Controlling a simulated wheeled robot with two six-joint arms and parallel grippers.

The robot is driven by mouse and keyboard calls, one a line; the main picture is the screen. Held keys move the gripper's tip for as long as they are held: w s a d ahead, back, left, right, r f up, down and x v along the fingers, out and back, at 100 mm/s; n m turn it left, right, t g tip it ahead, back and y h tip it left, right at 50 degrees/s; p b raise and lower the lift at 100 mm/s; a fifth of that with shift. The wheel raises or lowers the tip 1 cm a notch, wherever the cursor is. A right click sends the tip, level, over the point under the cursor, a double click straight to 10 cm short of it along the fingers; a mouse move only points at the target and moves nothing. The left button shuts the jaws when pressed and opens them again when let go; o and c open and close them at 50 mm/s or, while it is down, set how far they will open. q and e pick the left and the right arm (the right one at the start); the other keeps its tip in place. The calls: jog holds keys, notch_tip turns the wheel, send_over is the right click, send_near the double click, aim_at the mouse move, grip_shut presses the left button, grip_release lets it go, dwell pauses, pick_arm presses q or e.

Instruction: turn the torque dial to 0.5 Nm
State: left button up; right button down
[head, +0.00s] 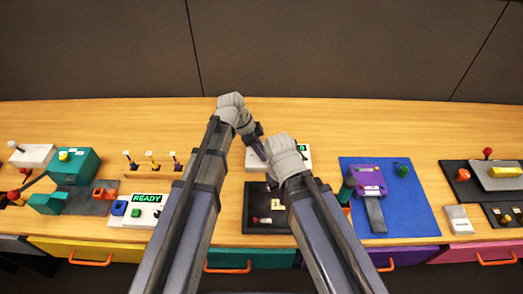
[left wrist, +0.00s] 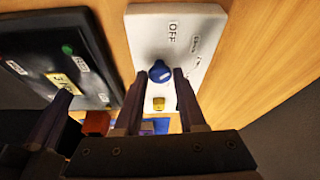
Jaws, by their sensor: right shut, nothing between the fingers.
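A blue dial (left wrist: 160,72) sits on a white panel (left wrist: 196,50) in the left wrist view. The word OFF is printed beside it, with other marks too small to read. My left gripper (left wrist: 159,74) is open, with one fingertip on each side of the dial; I cannot tell if they touch it. In the head view the left gripper (head: 260,150) is over the white panel (head: 252,163), and the dial is hidden there. My right gripper (head: 286,157) is just right of it, shut and empty, its fingers hidden behind its wrist.
A black panel (head: 252,222) with a small lever lies in front of the white panel. A blue mat (head: 412,210) with a purple device (head: 368,180) lies to the right. A panel reading READY (head: 146,198) is on the left. The table behind the grippers is clear.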

pick_arm(q)
jog(key=o, duration=0.4)
jog(key=p+v, duration=0.7)
jog(key=v, duration=0.1)
pick_arm(e)
notch_tip(320, 180, up, 7)
jog(key=shift+r, duration=0.15)
pick_arm(q)
jog(key=shift+f, duration=0.1)
